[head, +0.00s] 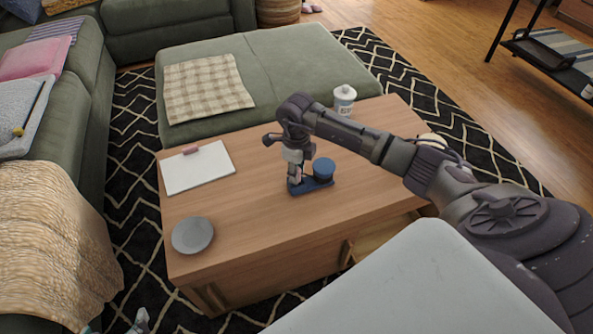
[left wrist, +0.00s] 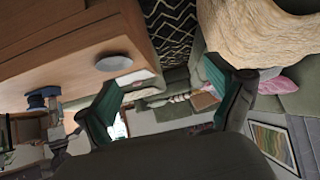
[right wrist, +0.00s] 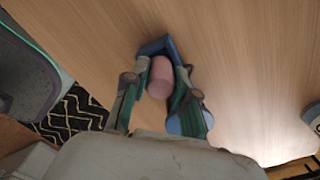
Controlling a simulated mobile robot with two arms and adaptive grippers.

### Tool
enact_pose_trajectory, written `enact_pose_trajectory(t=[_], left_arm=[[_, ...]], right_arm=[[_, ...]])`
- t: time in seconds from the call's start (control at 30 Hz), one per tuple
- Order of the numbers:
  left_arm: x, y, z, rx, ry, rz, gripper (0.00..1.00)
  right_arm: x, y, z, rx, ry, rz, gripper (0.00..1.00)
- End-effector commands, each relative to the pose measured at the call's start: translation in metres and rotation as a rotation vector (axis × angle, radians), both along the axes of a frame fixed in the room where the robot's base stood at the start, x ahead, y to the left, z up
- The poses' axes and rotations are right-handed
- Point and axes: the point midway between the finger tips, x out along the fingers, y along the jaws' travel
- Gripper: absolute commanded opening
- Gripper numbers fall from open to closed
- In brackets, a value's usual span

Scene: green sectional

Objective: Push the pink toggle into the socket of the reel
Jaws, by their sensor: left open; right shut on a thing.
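My right gripper (head: 295,180) is shut on the pink toggle (right wrist: 160,78), which shows between its fingers (right wrist: 160,98) in the right wrist view. The blue reel (head: 323,169) stands on the coffee table; its dark base extends left under the gripper's fingertips. In the right wrist view an angled blue edge of the reel (right wrist: 158,45) lies just beyond the toggle, and its round drum is partly behind the right finger. The socket is hidden, so I cannot tell whether the toggle is in it. My left gripper (left wrist: 165,95) is open and empty, away from the reel.
The wooden table (head: 245,220) also holds a clipboard (head: 198,172), a grey plate (head: 192,236) and a white jar (head: 344,101) at the back. A green ottoman (head: 290,65) adjoins the table's far side. The tabletop between plate and reel is clear.

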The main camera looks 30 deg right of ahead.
Motion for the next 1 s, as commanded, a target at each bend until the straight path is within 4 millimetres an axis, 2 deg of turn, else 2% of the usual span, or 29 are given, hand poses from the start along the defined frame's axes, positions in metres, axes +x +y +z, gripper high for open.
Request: enact_pose_trajectory(t=[1.0], left_arm=[[0.016, -0.009, 0.015, -0.033, -0.121, -0.01, 0.94]], right_arm=[[0.0, 0.0, -0.008, 0.0, 0.0, 0.0, 0.0]])
